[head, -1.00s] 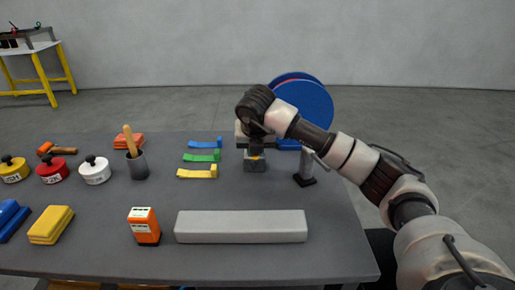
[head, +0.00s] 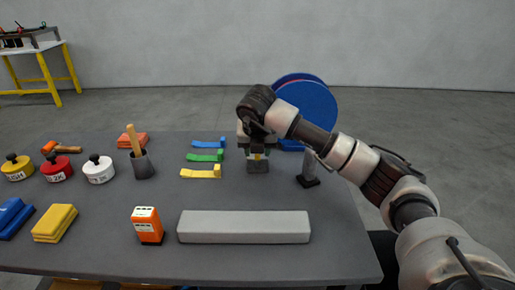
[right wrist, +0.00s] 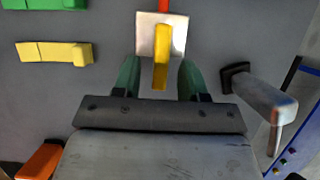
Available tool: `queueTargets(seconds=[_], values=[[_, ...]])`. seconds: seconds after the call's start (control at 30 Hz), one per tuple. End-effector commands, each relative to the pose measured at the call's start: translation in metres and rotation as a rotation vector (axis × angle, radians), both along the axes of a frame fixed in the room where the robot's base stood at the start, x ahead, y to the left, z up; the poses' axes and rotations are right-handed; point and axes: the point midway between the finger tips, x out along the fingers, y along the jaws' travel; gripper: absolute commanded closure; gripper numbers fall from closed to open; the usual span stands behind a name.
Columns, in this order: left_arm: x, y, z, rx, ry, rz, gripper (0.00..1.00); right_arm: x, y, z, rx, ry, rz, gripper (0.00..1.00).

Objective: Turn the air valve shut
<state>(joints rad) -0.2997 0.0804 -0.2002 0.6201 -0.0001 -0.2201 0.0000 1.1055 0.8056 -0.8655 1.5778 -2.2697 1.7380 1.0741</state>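The air valve shows in the right wrist view as a pale square block (right wrist: 147,34) with a yellow lever (right wrist: 161,58) on it. The lever points down the picture, roughly in line with a red strip (right wrist: 163,6) at the block's far side. In the head view the dark grey lower part of the valve (head: 258,168) shows under my right gripper (head: 257,153). In the right wrist view the green fingers of my right gripper (right wrist: 159,80) are apart, one on each side of the lever's end, with gaps between. My left gripper is not in view.
A grey post on a dark foot (head: 308,181) stands close to the right of the valve. Blue, green and yellow (head: 201,172) bars lie to its left. Blue discs (head: 308,112) stand behind.

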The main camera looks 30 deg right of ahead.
Motion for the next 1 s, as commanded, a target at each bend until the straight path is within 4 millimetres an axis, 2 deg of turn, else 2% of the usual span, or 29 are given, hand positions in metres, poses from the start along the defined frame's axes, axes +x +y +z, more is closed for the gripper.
queueTargets(seconds=[0.23, 0.7, 0.83, 1.0], values=[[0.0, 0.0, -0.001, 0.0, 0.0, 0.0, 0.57, -0.002, 0.002, 0.007, 0.0, -0.002, 0.002, 0.57], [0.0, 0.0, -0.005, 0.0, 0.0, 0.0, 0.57, -0.029, 0.019, 0.085, 0.0, -0.004, 0.002, 0.57], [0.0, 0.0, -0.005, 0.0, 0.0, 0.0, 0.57, -0.033, 0.022, 0.096, 0.001, -0.001, 0.002, 0.57], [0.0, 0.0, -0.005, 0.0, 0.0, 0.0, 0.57, -0.035, 0.022, 0.1, 0.0, 0.0, 0.0, 0.57]])
